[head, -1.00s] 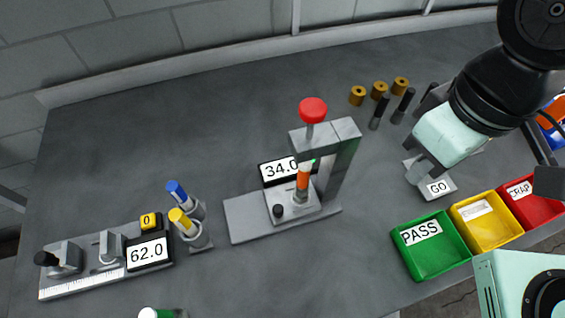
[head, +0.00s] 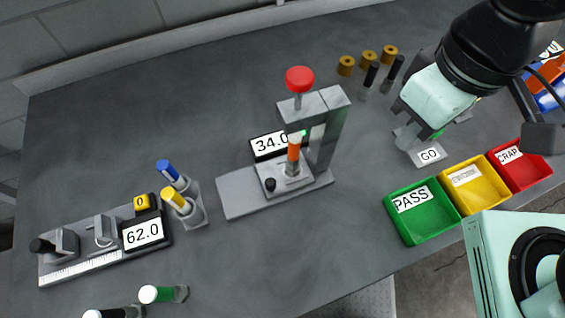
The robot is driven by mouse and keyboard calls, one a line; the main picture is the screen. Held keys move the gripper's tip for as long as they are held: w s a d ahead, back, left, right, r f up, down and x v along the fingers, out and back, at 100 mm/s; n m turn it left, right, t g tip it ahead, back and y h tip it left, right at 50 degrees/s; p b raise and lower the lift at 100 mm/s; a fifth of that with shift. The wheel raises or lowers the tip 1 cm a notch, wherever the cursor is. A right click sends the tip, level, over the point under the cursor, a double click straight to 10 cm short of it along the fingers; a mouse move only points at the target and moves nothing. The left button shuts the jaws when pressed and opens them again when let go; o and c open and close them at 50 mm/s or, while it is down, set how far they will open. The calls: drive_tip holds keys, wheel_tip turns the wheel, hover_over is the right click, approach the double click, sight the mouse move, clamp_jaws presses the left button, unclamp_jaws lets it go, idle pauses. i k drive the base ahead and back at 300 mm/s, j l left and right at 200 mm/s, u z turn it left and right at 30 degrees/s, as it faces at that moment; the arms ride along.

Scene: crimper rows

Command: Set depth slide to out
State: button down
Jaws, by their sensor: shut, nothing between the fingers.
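A press stand (head: 330,130) with a red knob (head: 300,78) stands mid-table. An orange and white part (head: 294,155) stands upright under its head. Below it, a light grey block (head: 288,180) with a small black knob (head: 270,185) sits on the grey base plate (head: 240,196); this may be the depth slide, but no label shows it. A display (head: 268,143) behind reads 34.0. My gripper (head: 405,138) is shut and empty at the right, pointing down over a grey fixture labelled GO (head: 429,154); whether it touches cannot be told. It hides much of that fixture.
Green PASS (head: 423,225), yellow (head: 470,195) and red SCRAP (head: 520,168) trays line the right edge. A ruler gauge (head: 85,262) with a 62.0 display (head: 143,233) and several markers stand left. Brass cylinders (head: 368,58) and black pins stand behind. Open table lies around the press.

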sight(274, 182)
drive_tip(key=k+u, duration=0.7)
drive_tip(key=u, duration=0.15)
